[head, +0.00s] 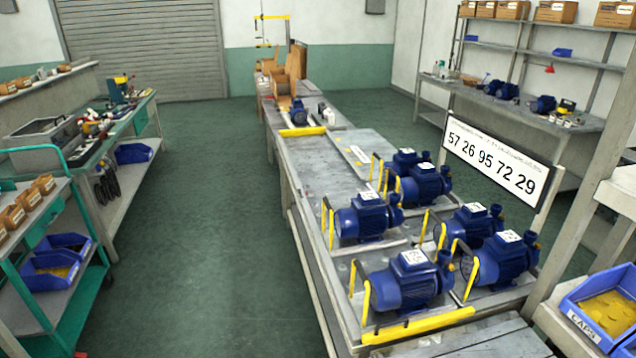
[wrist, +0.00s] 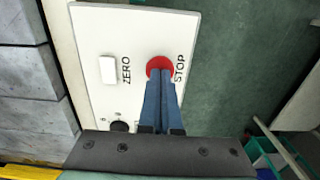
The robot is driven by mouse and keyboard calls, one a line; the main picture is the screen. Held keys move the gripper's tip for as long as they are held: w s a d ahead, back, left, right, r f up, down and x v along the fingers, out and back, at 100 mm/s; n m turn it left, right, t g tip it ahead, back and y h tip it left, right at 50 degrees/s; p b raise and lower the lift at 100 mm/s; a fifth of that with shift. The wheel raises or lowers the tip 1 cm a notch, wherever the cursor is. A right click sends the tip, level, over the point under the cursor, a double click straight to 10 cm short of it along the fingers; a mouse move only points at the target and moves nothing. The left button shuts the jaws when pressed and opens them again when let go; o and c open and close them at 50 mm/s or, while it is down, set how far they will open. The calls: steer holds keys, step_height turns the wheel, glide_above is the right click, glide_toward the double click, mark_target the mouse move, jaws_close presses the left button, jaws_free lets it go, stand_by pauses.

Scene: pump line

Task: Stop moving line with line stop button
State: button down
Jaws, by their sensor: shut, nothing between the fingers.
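The red line stop button (wrist: 158,64) sits on a white panel (wrist: 105,45), beside the word STOP, in the wrist view. My gripper (wrist: 161,76) is shut and empty, its blue fingers together. The fingertips overlap the lower part of the button in the picture; I cannot tell whether they touch it or press it. The line (head: 300,165) runs from the front to the back in the head view, with several blue pumps (head: 405,285) on it. My gripper and the stop panel are not visible in the head view.
The panel also bears a white ZERO button (wrist: 108,69) and a black knob (wrist: 120,127). A number sign (head: 495,158) stands right of the line. A blue bin of caps (head: 590,325) is at the front right. A green cart (head: 60,300) stands left, with clear floor between.

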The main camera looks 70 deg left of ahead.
steer(key=shift+f, duration=0.35)
step_height(320, 180, up, 4)
steer(key=p, duration=0.4)
steer(key=shift+f, duration=0.15)
steer(key=shift+f, duration=0.1)
steer(key=shift+w, duration=0.1)
